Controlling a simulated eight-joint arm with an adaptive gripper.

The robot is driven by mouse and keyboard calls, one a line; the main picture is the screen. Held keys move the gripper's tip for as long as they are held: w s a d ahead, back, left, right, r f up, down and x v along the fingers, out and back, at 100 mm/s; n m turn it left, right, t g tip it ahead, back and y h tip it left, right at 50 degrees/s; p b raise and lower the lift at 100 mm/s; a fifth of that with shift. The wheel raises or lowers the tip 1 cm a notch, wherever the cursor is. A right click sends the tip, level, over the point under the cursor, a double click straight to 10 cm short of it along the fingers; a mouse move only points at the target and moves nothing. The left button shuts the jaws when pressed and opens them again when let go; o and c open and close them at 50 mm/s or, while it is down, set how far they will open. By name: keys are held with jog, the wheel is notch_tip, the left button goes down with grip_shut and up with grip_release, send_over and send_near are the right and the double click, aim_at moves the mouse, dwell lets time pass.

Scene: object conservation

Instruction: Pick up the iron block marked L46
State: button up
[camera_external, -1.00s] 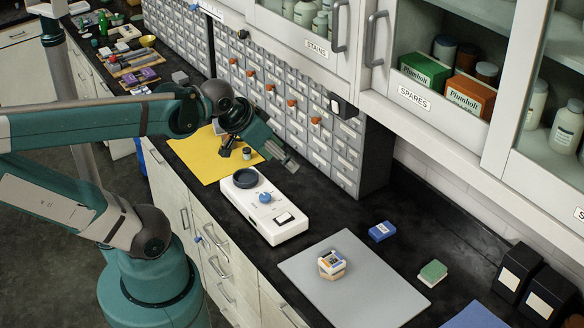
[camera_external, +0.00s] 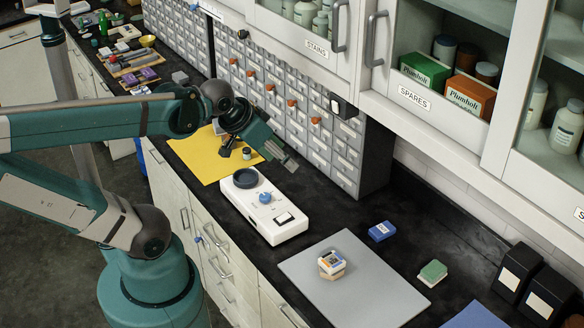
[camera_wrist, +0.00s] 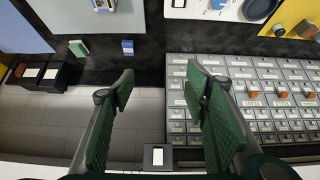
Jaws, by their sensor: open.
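No marking L46 is readable in either view, so I cannot tell which piece is the iron block. A small stacked piece with blue, white and orange parts (camera_external: 332,263) sits on the grey mat (camera_external: 370,290); it shows at the top edge of the wrist view (camera_wrist: 103,5). A blue block with a pale label (camera_external: 382,231) lies on the black counter behind the mat, also in the wrist view (camera_wrist: 128,48). A green and white block (camera_external: 433,272) lies to its right. My gripper (camera_external: 262,154) is open and empty above the counter, by the yellow mat; its fingers (camera_wrist: 160,82) are wide apart.
A white instrument with a blue knob (camera_external: 265,207) stands between my gripper and the grey mat. A small jar (camera_external: 247,153) stands on the yellow mat (camera_external: 196,155). Grey drawers (camera_external: 285,110) line the back. Black boxes (camera_external: 535,285) stand at the right. Overhead cabinets overhang the counter.

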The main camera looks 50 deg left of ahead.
dwell(0.3)
notch_tip(320, 180, down, 8)
jog(key=b, duration=0.8)
jog(key=w+a+r+n+g+y+p, duration=0.15)
jog(key=w+a+n, duration=0.35)
jog(key=w+a, duration=0.6)
jog(key=n+g+h+p, duration=0.1)
jog(key=n+g+p, duration=0.45)
jog(key=n, duration=0.55)
send_over(228, 136)
jog(key=d, duration=0.1)
jog(key=f, duration=1.6)
jog(key=shift+w+f+b, duration=0.2)
jog(key=shift+f+b, duration=0.15)
jog(key=shift+f, duration=0.05)
jog(key=shift+s+a+f+h, duration=0.25)
jog(key=shift+s+a, duration=0.05)
jog(key=shift+a, duration=0.15)
jog(key=shift+f, duration=0.1)
